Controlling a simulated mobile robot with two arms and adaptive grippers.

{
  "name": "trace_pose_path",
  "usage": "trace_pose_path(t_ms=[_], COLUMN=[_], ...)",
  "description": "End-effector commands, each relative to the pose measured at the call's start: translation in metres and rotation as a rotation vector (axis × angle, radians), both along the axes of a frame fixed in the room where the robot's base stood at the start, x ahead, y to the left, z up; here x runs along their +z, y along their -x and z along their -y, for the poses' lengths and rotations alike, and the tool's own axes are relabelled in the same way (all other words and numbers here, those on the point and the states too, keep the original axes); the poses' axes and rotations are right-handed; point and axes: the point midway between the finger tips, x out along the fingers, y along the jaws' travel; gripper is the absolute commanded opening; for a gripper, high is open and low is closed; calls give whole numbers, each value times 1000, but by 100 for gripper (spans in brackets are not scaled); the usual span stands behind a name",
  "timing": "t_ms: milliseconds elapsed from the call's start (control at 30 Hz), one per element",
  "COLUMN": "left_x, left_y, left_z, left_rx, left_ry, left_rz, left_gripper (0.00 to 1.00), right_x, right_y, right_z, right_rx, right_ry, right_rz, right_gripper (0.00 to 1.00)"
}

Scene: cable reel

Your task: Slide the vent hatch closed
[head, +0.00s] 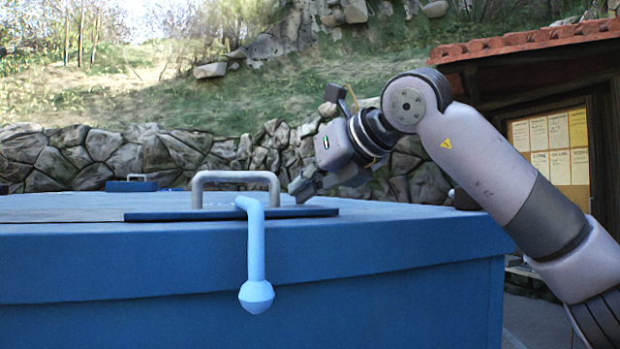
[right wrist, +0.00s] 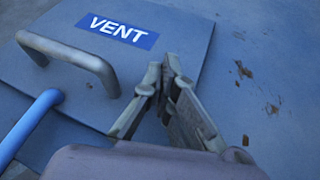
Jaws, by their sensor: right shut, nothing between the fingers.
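The vent hatch (head: 160,216) is a flat dark blue plate on top of the large blue box. It carries a grey bar handle (head: 236,176); a blue "VENT" label shows on the hatch (right wrist: 185,50) in the right wrist view. My right gripper (head: 299,190) is shut and empty, just right of the handle and low over the hatch's right part. In the right wrist view its fingertips (right wrist: 164,72) are close together near the plate's edge. Whether they touch the plate I cannot tell. My left gripper is not in view.
A light blue rod with a knob (head: 257,285) runs beside the handle and hangs over the front of the blue box (head: 120,270). Another small handled plate (head: 131,185) lies at the far left. A stone wall and a tiled-roof shelter stand behind.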

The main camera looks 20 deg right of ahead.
Motion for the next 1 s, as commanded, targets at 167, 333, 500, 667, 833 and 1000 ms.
trace_pose_path(t_ms=[167,333,500,667,833,1000], left_x=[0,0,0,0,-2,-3], left_y=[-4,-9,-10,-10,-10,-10], left_z=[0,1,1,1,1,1], left_rx=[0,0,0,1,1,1], left_ry=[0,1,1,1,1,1], left_rz=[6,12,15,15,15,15], left_gripper=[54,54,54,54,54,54], right_x=[-1,-1,-1,-1,-1,-1], right_y=[-2,-2,-1,-1,-1,0], right_z=[-1,-1,-1,-3,-14,-27], right_rx=[0,0,0,1,2,2], right_ry=[0,0,0,0,1,1], right_rz=[0,0,0,0,1,1], right_gripper=[0,0,0,0,0,0])
